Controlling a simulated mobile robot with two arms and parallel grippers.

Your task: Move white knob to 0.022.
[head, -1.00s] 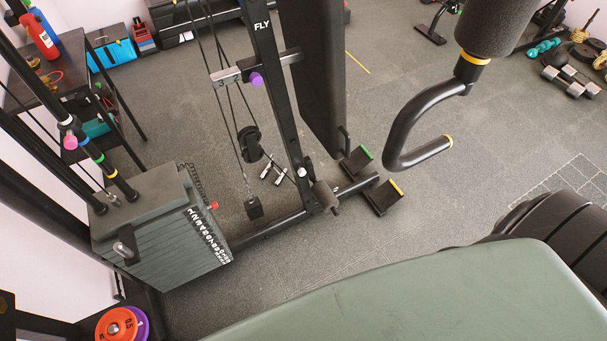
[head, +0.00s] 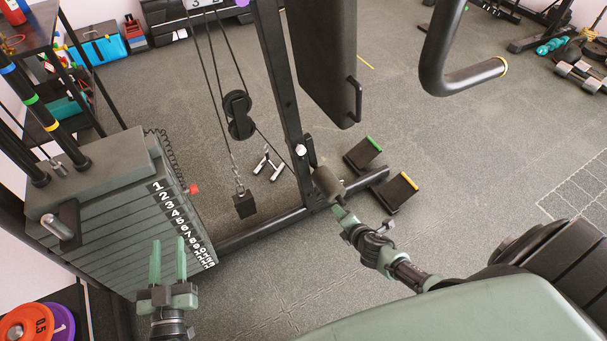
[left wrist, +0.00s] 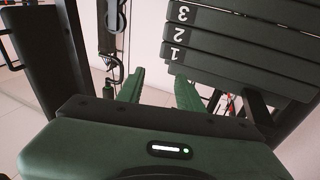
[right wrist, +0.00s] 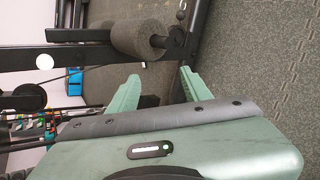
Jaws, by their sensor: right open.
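The white knob (head: 300,150) is on the lower part of the black upright of the exercise machine, just above the dark foam roller (head: 328,183). It also shows at the left in the right wrist view (right wrist: 44,62), with the foam roller (right wrist: 140,40) to its right. My right gripper (head: 340,212) is open and empty, below and to the right of the knob, near the foam roller and apart from the knob. My left gripper (head: 168,245) is open and empty, in front of the numbered weight stack (head: 120,215), with its fingers pointing up in the head view.
A black base beam (head: 260,233) runs along the floor from the weight stack to two foot plates (head: 397,192). A cable pulley (head: 238,115) hangs left of the upright. A black pad (head: 325,60) stands right of it. Bare floor (head: 450,160) lies further right.

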